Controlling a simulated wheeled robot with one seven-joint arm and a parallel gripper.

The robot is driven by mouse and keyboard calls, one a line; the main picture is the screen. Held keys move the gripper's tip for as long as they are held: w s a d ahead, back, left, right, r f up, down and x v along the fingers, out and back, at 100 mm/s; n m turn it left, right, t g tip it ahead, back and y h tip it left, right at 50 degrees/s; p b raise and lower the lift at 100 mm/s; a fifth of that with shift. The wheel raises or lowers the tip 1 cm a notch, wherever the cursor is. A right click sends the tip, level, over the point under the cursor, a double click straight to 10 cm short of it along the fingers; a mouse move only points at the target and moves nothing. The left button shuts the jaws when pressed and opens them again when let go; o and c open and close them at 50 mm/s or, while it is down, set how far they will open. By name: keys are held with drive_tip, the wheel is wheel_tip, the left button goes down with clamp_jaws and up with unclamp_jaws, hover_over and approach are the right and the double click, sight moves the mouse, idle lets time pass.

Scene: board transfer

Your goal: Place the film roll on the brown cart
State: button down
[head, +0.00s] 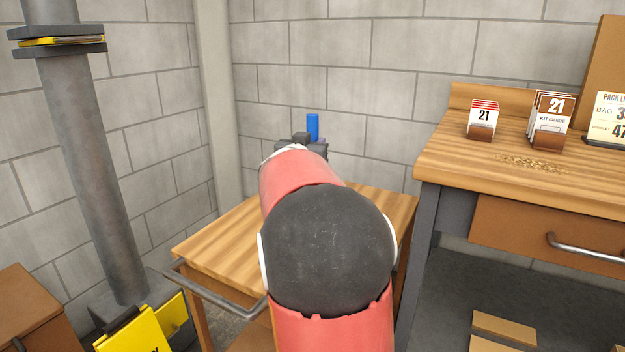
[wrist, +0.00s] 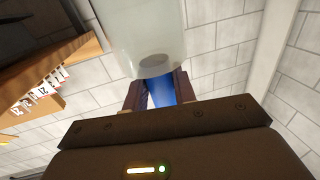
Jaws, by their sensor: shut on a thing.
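The film roll shows in the wrist view as a pale, translucent cylinder (wrist: 145,40) with a blue core or handle. My gripper (wrist: 157,88) is shut on the blue part, with a dark finger on each side. In the head view my gripper (head: 309,147) is beyond my red and black arm, and the blue end of the film roll (head: 312,127) stands up above it. The pale part is hidden there. The brown cart (head: 222,240) has a striped wooden top and a grey handle; my arm covers much of it. The gripper appears above or beyond the cart's far side; its height is unclear.
A wooden workbench (head: 448,160) with card holders and a drawer stands at right. A grey column (head: 90,170) and yellow signs (head: 135,335) are at left. A block wall (head: 340,70) is behind. The cart top's visible left part is clear.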

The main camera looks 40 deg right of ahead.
wheel_tip(320, 180, down, 7)
drive_tip(key=shift+r+b, duration=0.15)
drive_tip(key=shift+b, duration=0.7)
drive_tip(key=c, duration=1.1)
unclamp_jaws()
drive_tip(key=shift+c, duration=0.2)
drive_tip(key=v, duration=1.2)
